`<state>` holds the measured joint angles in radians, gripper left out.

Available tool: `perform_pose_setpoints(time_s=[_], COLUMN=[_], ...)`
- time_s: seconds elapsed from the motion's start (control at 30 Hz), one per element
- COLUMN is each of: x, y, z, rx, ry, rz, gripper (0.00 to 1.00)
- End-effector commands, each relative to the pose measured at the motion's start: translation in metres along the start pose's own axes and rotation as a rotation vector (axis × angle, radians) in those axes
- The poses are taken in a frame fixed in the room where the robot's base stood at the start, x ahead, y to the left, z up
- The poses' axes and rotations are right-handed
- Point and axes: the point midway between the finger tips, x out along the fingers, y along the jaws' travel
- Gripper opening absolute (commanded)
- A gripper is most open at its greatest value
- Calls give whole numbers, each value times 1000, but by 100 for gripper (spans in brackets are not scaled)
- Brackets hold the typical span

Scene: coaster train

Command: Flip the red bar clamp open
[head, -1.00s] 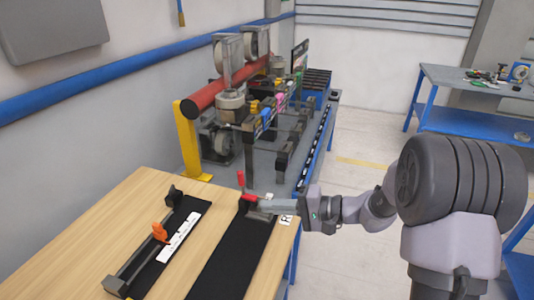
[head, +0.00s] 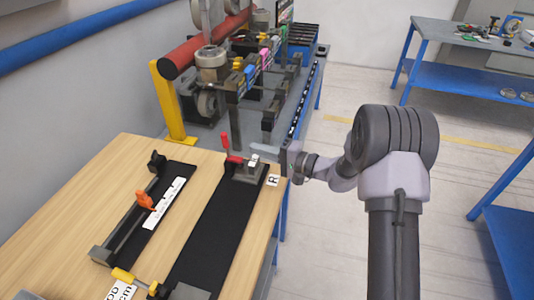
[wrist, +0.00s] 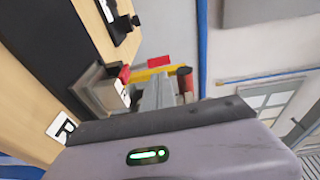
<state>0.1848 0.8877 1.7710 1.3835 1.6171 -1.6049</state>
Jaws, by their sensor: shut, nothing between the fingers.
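The red bar clamp (head: 225,143) stands at the far end of the right black strip (head: 213,235) on the wooden table. Its red handle points up, and a second red part sits low beside its grey block. In the wrist view, red parts of the clamp (wrist: 158,62) show just beyond my fingers. My gripper (head: 264,141) is shut and empty, just right of and beyond the clamp near the table's far right corner. It also shows in the wrist view (wrist: 158,88), fingers together. I cannot tell whether it touches the clamp.
An orange clamp (head: 146,200) stands on the left black strip, and a yellow-handled clamp (head: 124,275) lies near the front. A machine with a red roller (head: 205,45) and a yellow post (head: 168,100) stands close behind the table. Floor is open to the right.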

Motion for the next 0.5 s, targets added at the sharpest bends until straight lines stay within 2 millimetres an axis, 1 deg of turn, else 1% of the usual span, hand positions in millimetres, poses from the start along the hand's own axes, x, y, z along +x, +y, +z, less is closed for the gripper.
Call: perform_pose_setpoints(time_s=[0.03, 0.1, 0.2, 0.3, 0.4, 0.5], x=[12, 27, 47, 63, 73, 78], y=[1, 1, 2, 2, 1, 0], z=[1, 1, 1, 1, 0, 0], rx=[-1, -1, -1, 0, 0, 1], ry=[-3, -3, -3, -2, -1, 0], rz=[-1, -1, -1, -1, -1, 0], gripper=[0, 0, 0, 0, 0, 0])
